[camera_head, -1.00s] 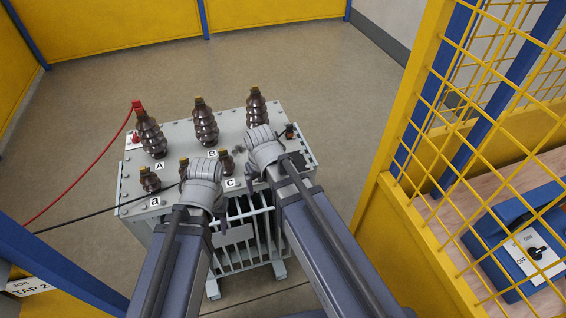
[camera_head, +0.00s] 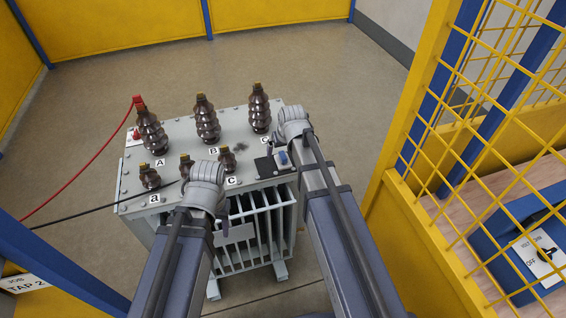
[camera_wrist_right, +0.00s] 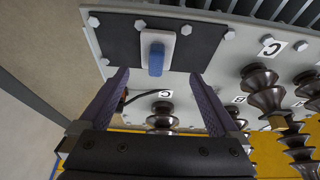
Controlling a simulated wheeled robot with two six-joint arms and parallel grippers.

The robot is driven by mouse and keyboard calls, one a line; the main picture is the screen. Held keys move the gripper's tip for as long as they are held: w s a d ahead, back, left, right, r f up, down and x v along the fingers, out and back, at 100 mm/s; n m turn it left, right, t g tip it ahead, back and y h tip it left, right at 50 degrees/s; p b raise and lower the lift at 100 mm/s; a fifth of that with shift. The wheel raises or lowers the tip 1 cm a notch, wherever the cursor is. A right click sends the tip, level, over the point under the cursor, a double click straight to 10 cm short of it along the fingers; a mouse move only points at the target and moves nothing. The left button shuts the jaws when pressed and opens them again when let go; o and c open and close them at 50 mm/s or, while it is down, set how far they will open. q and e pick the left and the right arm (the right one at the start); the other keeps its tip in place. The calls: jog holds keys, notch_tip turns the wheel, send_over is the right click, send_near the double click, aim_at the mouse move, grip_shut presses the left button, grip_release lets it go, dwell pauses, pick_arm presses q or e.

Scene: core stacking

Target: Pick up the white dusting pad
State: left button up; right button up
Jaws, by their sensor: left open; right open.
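The dusting pad, a small white pad with a blue grip, shows in the right wrist view (camera_wrist_right: 157,49). It lies on a black mat (camera_wrist_right: 113,39) on top of the grey transformer (camera_head: 130,182). In the head view the pad (camera_head: 283,157) is partly hidden by my right gripper (camera_head: 289,137). In the wrist view my right gripper (camera_wrist_right: 158,78) is open, its two fingers pointing toward the pad with the grip between their lines; it is not closed on it. My left gripper (camera_head: 206,178) is open and empty over the transformer's front edge; its fingertips are hard to make out.
Several brown ribbed bushings (camera_head: 206,120) stand on the transformer, with a dark smudge (camera_head: 239,147) among them. A red cable (camera_head: 83,163) and a black cable (camera_head: 95,211) run left. A yellow mesh fence (camera_head: 410,170) stands close on the right.

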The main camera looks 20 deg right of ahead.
aim_at(283, 155)
jog(key=b+x, duration=0.4)
jog(key=shift+s+d+f, duration=0.15)
jog(key=shift+d+f, duration=0.15)
jog(key=shift+d, duration=0.05)
jog(key=shift+w+f+b, duration=0.2)
jog(key=shift+f+b, duration=0.15)
jog(key=shift+b, duration=0.1)
jog(key=shift+r, duration=0.1)
jog(key=c, duration=1.4)
